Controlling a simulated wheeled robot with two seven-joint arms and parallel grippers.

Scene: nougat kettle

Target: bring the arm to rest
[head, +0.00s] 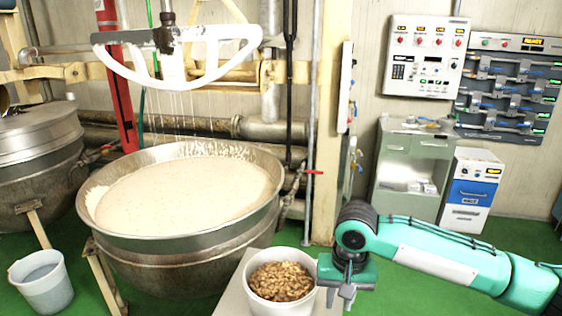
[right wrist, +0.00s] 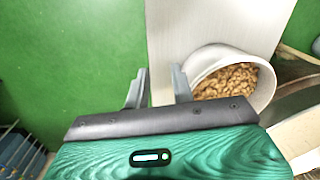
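My right arm comes in from the right in the head view. Its gripper (head: 346,292) points down just right of a white bucket (head: 252,296) of nuts (head: 281,281). In the right wrist view the two fingers (right wrist: 158,82) stand apart with nothing between them. One finger is close beside the wall of the bucket (right wrist: 205,60); I cannot tell whether they touch. The bucket stands upright on a pale stand (head: 232,291). My left gripper is not in view.
A large kettle (head: 170,262) of pale nougat (head: 185,198) is left of the bucket, under a raised white paddle (head: 178,48) trailing strands. A grey-white bucket (head: 43,284) stands on the green floor. Cabinets (head: 412,165) and control panels (head: 427,56) are at the back right.

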